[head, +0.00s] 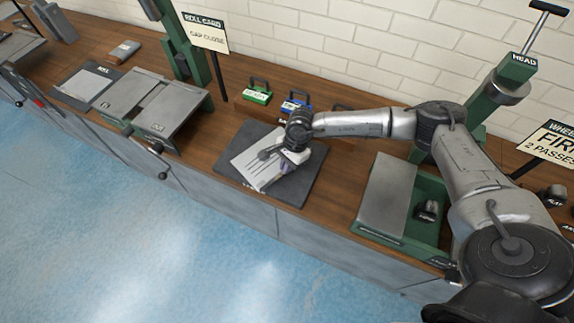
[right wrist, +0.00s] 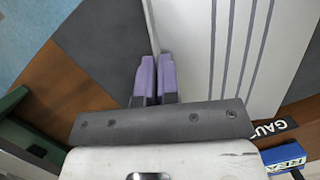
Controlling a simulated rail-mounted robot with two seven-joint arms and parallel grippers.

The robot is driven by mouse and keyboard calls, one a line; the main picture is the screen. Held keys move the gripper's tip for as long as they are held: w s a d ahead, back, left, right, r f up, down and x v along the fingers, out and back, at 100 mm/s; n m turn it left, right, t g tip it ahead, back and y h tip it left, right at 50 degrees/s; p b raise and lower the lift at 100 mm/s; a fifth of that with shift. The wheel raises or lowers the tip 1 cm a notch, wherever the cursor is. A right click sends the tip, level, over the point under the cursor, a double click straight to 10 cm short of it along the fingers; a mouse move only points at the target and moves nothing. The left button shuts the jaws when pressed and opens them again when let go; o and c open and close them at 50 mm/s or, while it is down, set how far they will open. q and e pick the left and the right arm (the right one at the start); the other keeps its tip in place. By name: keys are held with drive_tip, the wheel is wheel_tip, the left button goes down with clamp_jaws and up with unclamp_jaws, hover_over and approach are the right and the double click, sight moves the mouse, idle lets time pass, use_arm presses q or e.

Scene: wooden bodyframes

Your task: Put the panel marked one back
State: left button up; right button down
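A white panel with several grey stripes (head: 258,166) is over the dark mat (head: 302,188) in the middle of the bench. It fills the upper right of the right wrist view (right wrist: 200,50). I cannot read a number on it. My right gripper (head: 287,168) is at the panel's right side in the head view. In the right wrist view its purple fingers (right wrist: 156,62) are close together, with the panel's edge running down between their tips; they look shut on that edge. Whether the panel touches the mat is unclear. My left gripper is out of view.
Green (head: 257,93) and blue (head: 293,104) handled blocks stand behind the mat. A green-framed station with a grey plate (head: 386,200) is to the right, and a grey-plate table (head: 160,108) to the left. A roll card sign (head: 206,32) stands behind.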

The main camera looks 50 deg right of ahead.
drive_tip(key=shift+f, duration=0.15)
drive_tip(key=c, duration=1.4)
unclamp_jaws()
drive_tip(key=shift+o, duration=0.2)
drive_tip(key=shift+d+r, duration=0.1)
drive_tip(key=shift+r, duration=0.25)
drive_tip(key=v, duration=1.1)
drive_tip(key=shift+r+p, duration=0.25)
drive_tip(key=shift+p, duration=0.2)
drive_tip(key=shift+d, duration=0.1)
